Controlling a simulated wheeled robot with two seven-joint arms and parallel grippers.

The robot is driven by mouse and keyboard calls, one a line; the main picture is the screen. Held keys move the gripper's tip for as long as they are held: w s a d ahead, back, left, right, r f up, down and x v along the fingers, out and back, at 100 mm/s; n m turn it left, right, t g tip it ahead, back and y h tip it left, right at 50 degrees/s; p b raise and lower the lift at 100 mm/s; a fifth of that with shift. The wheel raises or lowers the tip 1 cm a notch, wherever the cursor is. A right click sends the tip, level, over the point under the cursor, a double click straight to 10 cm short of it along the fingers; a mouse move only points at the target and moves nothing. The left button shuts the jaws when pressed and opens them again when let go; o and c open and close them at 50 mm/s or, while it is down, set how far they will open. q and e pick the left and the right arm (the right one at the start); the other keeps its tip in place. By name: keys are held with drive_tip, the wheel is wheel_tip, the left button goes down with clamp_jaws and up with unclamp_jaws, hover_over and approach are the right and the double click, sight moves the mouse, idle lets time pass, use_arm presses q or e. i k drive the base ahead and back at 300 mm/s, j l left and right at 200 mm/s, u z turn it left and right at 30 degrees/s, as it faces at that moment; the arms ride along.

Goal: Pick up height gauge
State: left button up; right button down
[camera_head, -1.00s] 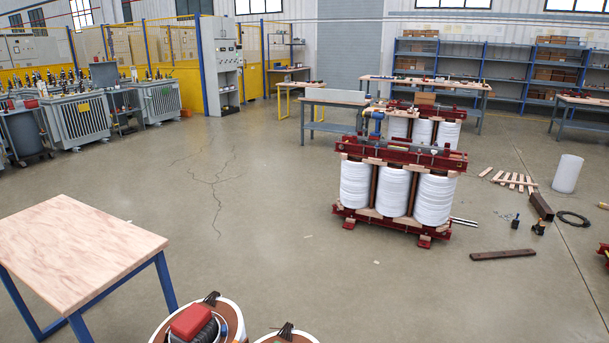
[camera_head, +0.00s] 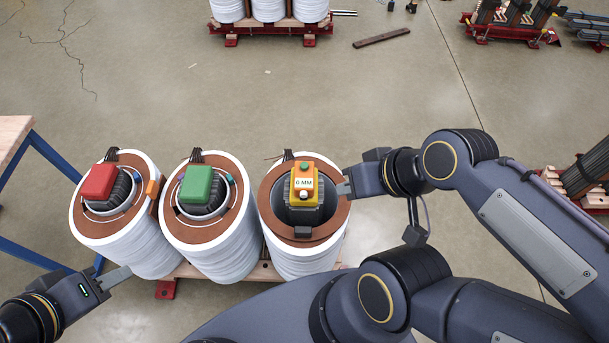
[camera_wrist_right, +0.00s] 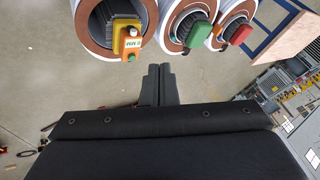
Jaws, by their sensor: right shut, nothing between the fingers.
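The height gauge looks to be the yellow device (camera_head: 304,188) with a "0 MM" display and green and red buttons on top. It stands at the open core of the rightmost white coil (camera_head: 305,247). It also shows in the right wrist view (camera_wrist_right: 127,42). My right gripper (camera_head: 343,189) is just right of the gauge, over the coil's brown rim, with shut, empty fingers. The fingers also show in the right wrist view (camera_wrist_right: 158,84), apart from the gauge. My left gripper (camera_head: 118,276) is by the leftmost coil's lower side; its finger gap cannot be made out.
A red block (camera_head: 99,183) sits on the left coil (camera_head: 122,245) and a green block (camera_head: 197,184) on the middle coil (camera_head: 212,250). A wooden-topped table (camera_head: 12,140) stands at the left. The floor beyond the coils is mostly clear.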

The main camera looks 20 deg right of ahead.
sight(303, 180)
drive_tip(key=k+j+u, duration=0.15)
drive_tip(key=k+u, duration=0.15)
drive_tip(key=k, duration=0.35)
drive_tip(key=l+u, duration=0.85)
drive_tip(key=k+l+u, duration=0.1)
drive_tip(key=l+u, duration=0.35)
drive_tip(key=l, duration=0.25)
drive_tip(key=k, duration=0.05)
